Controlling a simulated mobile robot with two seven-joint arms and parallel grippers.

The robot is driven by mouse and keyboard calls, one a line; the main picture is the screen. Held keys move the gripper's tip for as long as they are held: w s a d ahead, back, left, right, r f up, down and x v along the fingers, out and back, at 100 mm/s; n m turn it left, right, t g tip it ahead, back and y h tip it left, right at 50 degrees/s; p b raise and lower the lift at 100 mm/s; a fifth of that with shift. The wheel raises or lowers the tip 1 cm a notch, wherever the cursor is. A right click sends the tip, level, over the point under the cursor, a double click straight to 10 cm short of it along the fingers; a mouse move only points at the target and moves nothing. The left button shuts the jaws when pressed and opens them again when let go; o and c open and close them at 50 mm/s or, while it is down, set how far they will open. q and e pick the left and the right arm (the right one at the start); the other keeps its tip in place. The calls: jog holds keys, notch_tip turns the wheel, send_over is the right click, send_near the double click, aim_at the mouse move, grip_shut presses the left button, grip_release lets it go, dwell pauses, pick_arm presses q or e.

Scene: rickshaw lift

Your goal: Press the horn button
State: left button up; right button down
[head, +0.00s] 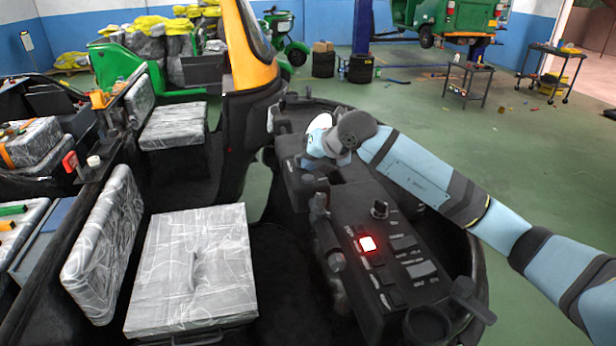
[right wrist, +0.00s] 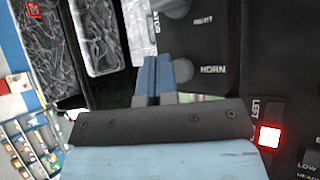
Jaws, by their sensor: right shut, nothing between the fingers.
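The black dashboard panel (head: 350,215) runs along the right side of the cab in the head view. In the right wrist view, the white word HORN stands on the panel beside a round grey button (right wrist: 183,70). My right gripper (right wrist: 155,60) is shut and empty, its blue fingertips just left of that button in the picture. I cannot tell whether they touch it. In the head view, my right arm reaches in from the right over the far part of the panel, and its wrist hides much of the gripper and the button. My left gripper is not in view.
A square light (head: 368,243) glows red and white on the panel, near the label LEFT in the wrist view. A knob (head: 379,209) and several switches surround it. Plastic-wrapped seats (head: 190,270) stand left. Open green floor (head: 545,200) lies right.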

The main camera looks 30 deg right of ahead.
aim_at(310, 177)
jog(key=shift+r+p, duration=1.05)
jog(key=shift+r, duration=1.4)
jog(key=shift+f, duration=0.15)
